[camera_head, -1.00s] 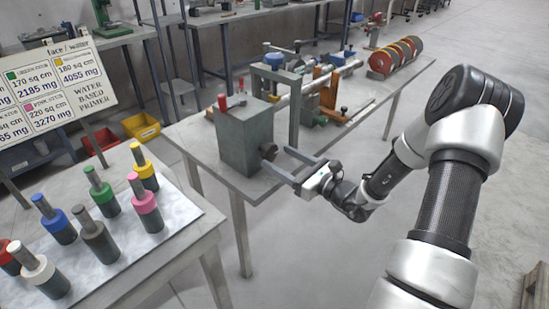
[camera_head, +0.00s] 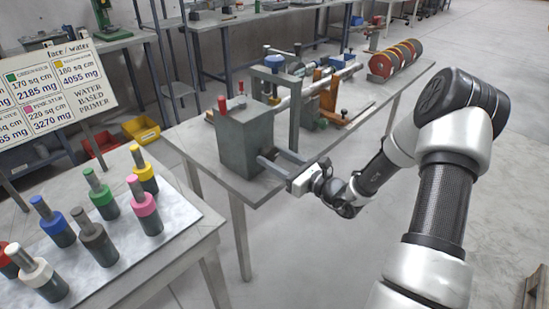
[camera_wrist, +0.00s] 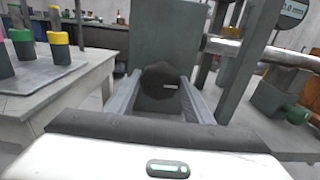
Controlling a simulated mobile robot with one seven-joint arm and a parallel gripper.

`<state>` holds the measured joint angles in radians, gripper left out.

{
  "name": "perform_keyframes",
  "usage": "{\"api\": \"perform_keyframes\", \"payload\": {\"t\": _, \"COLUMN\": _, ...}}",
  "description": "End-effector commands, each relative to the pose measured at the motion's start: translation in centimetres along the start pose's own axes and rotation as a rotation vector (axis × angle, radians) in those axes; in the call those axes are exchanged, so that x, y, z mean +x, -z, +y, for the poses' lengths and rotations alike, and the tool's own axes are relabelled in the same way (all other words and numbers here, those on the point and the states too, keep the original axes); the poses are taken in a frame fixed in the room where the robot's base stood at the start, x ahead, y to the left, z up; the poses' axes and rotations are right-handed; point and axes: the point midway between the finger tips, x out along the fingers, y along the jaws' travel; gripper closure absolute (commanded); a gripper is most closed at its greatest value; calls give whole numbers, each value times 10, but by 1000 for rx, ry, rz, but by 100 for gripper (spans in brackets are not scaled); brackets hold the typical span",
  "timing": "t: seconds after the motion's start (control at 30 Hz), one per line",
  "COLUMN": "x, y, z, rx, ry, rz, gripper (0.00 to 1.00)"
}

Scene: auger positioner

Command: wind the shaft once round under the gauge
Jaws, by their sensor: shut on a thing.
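A grey box (camera_head: 240,140) stands at the near end of the long bench. A dark round knob (camera_wrist: 158,82) with a small pale mark sits on the box's face. My gripper (camera_head: 272,157) reaches to that face, one finger on each side of the knob, and is shut on it. The knob is largely hidden in the head view. A silver shaft (camera_head: 340,76) runs along the bench behind the box; a silver bar (camera_wrist: 260,52) also shows in the wrist view. A round gauge dial (camera_wrist: 292,9) is partly cut off at the wrist view's top right, with a reading in mm.
A grey upright post (camera_head: 294,125) stands close right of the box. Red, orange and grey discs (camera_head: 395,60) sit at the bench's far end. A side table (camera_head: 125,265) at left holds several coloured cylinders beside a sign board (camera_head: 55,95).

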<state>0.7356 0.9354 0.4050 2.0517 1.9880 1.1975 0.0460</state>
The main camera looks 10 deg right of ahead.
Motion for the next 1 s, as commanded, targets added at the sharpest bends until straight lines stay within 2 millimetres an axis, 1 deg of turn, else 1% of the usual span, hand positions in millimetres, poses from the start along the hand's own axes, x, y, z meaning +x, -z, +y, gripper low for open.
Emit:
{"api": "perform_keyframes", "payload": {"t": 0.17, "x": 0, "y": -2, "z": 0, "rx": 46, "ry": 0, "rz": 1, "gripper": 76}}
{"api": "perform_keyframes", "payload": {"t": 0.37, "x": 0, "y": -4, "z": 0, "rx": 166, "ry": 0, "rz": 2, "gripper": 76}}
{"api": "perform_keyframes", "payload": {"t": 1.0, "x": 0, "y": -3, "z": 0, "rx": 752, "ry": 1, "rz": 1, "gripper": 76}}
